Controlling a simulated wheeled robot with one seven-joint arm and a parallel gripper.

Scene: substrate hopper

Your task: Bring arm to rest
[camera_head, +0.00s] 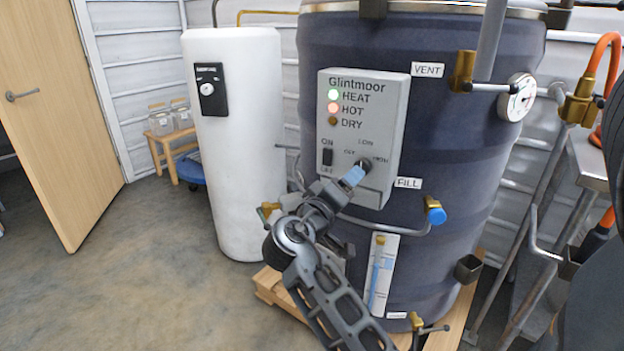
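My gripper (350,178) is in front of the grey Glintmoor control panel (390,100) on the dark blue drum (460,140). Its fingertip end is at or very close to the panel's black rotary knob (366,166); I cannot tell whether it touches. The fingers are seen from behind, so their opening is hidden. My arm reaches up from the bottom of the picture. A black ON switch (327,157) sits lower left.
A white cylindrical tank (240,150) stands left of the drum. A metal bench (590,160) is at right. The floor (140,270) at left is clear.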

